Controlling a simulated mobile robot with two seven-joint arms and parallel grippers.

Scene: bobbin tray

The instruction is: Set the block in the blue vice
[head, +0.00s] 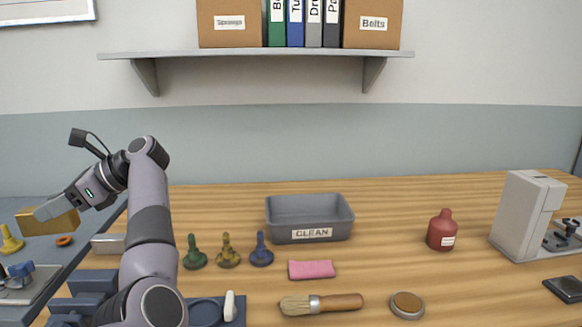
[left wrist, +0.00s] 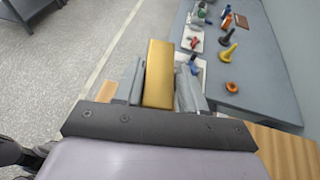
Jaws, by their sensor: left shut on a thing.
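A gold-yellow rectangular block (head: 62,224) is held by my left gripper (head: 50,212) at the far left of the head view, above the grey side surface. In the left wrist view the block (left wrist: 158,75) sits between the two grey fingers, which are shut on it. A dark blue blocky fixture (head: 88,281) stands at the table's front left, partly hidden by my left arm; I cannot tell for sure that it is the vice. A small blue piece (head: 20,269) on a pale tray shows at the left edge. My right gripper is not in view.
Green (head: 194,252), yellow (head: 228,251) and blue (head: 261,250) spindle-like pieces stand near a grey CLEAN bin (head: 309,217). An orange ring (head: 64,240) is on the side surface.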

